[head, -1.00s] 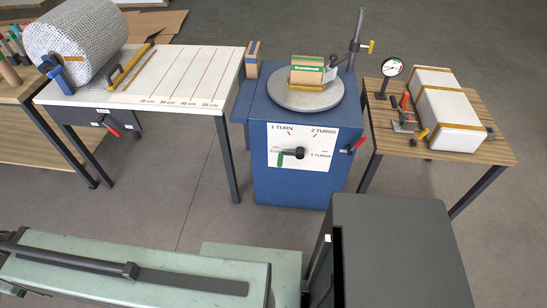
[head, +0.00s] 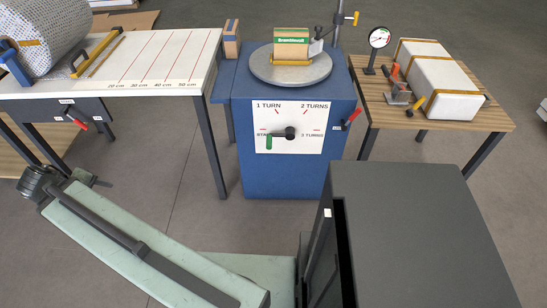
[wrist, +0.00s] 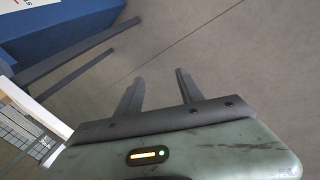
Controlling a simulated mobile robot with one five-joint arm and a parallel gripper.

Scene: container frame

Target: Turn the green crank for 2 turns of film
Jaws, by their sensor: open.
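The green crank (head: 269,142) hangs down from the end of a dark arm with a black hub (head: 290,133), at the START side of the white dial plate (head: 310,143). On top, a turntable (head: 262,72) carries a box with a green label (head: 291,42). My gripper (wrist: 159,77) shows in the wrist view, open and empty over the floor, apart from the cabinet. Its fingers are not clearly seen in the head view.
A white measuring table (head: 150,60) with a large roll (head: 45,35) stands at left. A wooden table (head: 480,110) with a strapped white box (head: 440,90) and a gauge (head: 379,38) stands at right. Grey floor (head: 170,190) is clear before the cabinet.

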